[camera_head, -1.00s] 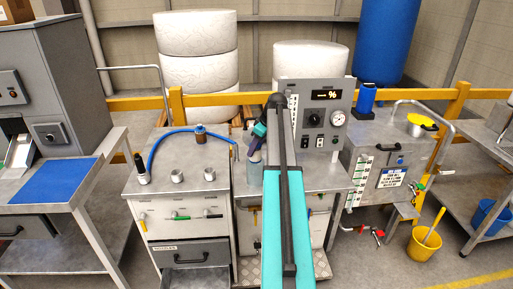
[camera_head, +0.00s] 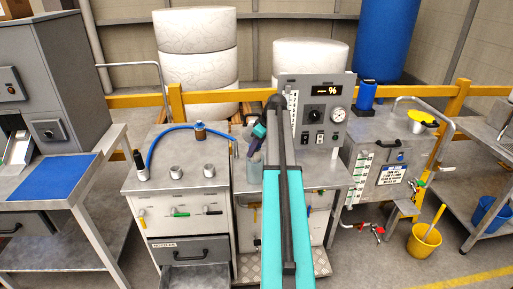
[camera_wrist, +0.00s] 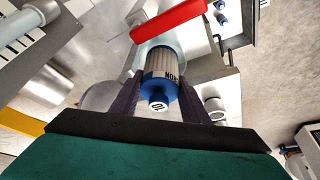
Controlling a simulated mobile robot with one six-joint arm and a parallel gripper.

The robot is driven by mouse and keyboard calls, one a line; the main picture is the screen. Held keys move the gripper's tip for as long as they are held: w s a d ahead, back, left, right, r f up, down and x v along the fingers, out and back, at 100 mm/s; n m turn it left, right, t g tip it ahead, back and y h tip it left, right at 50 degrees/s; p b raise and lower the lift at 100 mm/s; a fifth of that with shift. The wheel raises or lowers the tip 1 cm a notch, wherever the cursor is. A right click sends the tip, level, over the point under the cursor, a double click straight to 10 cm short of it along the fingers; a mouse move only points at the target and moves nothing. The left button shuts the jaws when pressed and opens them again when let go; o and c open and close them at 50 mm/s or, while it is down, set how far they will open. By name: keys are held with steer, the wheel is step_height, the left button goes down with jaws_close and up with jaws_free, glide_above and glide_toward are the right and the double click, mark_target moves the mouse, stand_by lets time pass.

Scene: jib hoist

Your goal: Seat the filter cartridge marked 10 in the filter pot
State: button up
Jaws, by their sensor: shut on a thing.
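My gripper (camera_wrist: 160,84) is shut on a filter cartridge (camera_wrist: 161,64) in the wrist view, with one dark finger on each side. The cartridge is mostly hidden there.
A red handle (camera_wrist: 168,19) lies close beyond the pot in the wrist view. A control panel (camera_head: 315,112) stands behind and right of my arm. A bench with a blue hose (camera_head: 172,134) and short metal fittings is on the left. A yellow bucket (camera_head: 424,241) stands on the floor.

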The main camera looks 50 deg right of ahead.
steer(key=shift+f+b, duration=0.35)
steer(key=shift+f, duration=0.45)
steer(key=o, duration=1)
steer(key=shift+c, duration=0.2)
steer(key=shift+o, duration=0.9)
steer(key=shift+a+f, duration=0.1)
steer(key=shift+a, duration=0.1)
steer(key=shift+s, duration=0.1)
